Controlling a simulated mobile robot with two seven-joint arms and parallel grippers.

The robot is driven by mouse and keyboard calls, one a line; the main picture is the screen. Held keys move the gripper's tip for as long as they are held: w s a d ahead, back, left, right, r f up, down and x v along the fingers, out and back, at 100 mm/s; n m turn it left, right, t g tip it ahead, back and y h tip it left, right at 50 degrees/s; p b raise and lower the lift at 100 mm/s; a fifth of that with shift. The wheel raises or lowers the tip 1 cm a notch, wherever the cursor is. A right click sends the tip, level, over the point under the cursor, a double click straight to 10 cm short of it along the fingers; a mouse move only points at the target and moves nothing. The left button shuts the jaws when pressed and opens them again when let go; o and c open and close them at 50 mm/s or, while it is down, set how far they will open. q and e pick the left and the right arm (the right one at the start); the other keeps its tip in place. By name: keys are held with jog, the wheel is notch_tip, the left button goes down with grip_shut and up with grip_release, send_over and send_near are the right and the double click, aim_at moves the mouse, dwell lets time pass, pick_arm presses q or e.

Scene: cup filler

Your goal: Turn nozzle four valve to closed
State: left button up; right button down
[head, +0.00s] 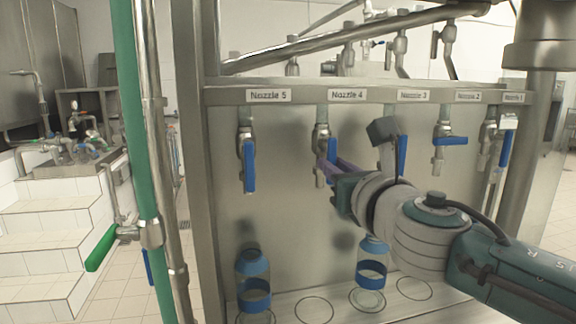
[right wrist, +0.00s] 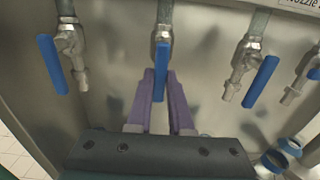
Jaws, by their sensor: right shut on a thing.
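The nozzle four valve (head: 321,134) hangs under the "Nozzle 4" label (head: 347,95) on the steel panel. Its blue handle (head: 332,151) points down; it also shows in the middle of the right wrist view (right wrist: 161,72). My right gripper (head: 326,163) reaches in from the right. Its purple fingers (right wrist: 161,90) stand on either side of the lower part of the handle and are shut on it. My left gripper is not in view.
The nozzle 5 handle (head: 249,166) and nozzle 3 handle (head: 402,155) hang down on either side. The nozzle 2 handle (head: 450,141) lies sideways. Blue-banded bottles (head: 254,283) (head: 371,271) stand on the shelf below. A green pipe (head: 137,130) rises at left.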

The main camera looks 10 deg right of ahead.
dwell(0.4)
jog(key=shift+a+m, duration=0.1)
jog(key=shift+m, duration=0.2)
jog(key=m, duration=0.5)
jog(key=a+r+m+b, duration=0.1)
jog(key=m, duration=0.4)
jog(key=a+r+m, duration=0.1)
jog(key=m, duration=0.4)
jog(key=shift+a+r+m, duration=0.2)
jog(key=shift+a+m, duration=0.05)
jog(key=shift+m, duration=0.15)
jog(key=shift+r+m, duration=0.15)
jog(key=shift+m, duration=0.55)
jog(key=c, duration=0.8)
grip_release()
jog(key=shift+s, duration=0.1)
